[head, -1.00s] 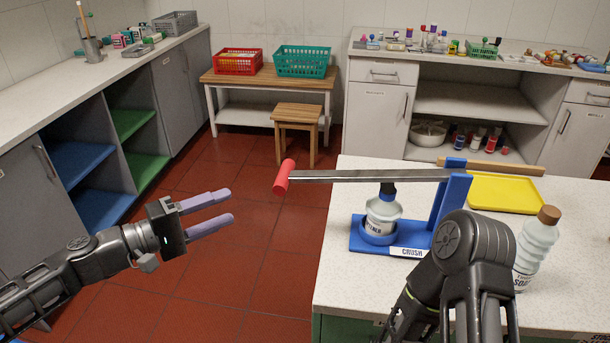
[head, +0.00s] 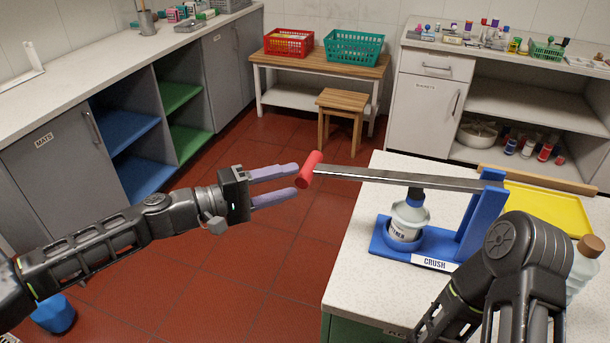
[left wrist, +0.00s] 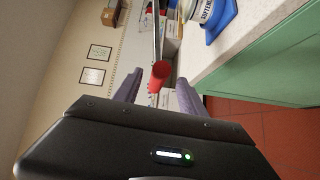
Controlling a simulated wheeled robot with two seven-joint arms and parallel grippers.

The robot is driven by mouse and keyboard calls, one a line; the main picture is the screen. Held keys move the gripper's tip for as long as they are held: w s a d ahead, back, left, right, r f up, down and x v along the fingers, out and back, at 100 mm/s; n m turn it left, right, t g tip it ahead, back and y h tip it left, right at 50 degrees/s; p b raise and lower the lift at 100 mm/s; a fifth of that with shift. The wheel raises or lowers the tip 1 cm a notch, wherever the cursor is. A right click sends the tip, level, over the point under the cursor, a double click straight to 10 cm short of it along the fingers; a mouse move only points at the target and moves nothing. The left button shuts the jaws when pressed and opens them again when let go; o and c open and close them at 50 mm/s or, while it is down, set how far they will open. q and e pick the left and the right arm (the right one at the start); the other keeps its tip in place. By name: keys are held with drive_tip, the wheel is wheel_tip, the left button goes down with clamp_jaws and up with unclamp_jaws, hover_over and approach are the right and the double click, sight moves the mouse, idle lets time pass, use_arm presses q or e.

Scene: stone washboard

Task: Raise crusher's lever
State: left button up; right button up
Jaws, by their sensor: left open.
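The blue crusher (head: 470,225), labelled CRUSH, stands on the white counter. Its long metal lever (head: 400,177) runs roughly level to the left, past the counter's edge, and ends in a red handle (head: 309,170). A white bottle (head: 407,222) with a dark cap stands in the base under the lever. My left gripper (head: 297,181) is open, with its lilac fingertips at the handle. In the left wrist view the red handle (left wrist: 159,75) appears between the two spread fingers; contact cannot be told. My right gripper is out of view.
My right arm stands in front of the crusher's right side. A yellow tray (head: 550,208) and a bottle with a brown cap (head: 588,262) are on the counter at right. Red floor lies open beneath the handle. A wooden stool (head: 345,100) stands behind.

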sight(305, 178)
use_arm(q)
drive_tip(key=shift+p+x, duration=0.35)
drive_tip(key=shift+x, duration=2)
drive_tip(key=shift+c, duration=0.3)
clamp_jaws()
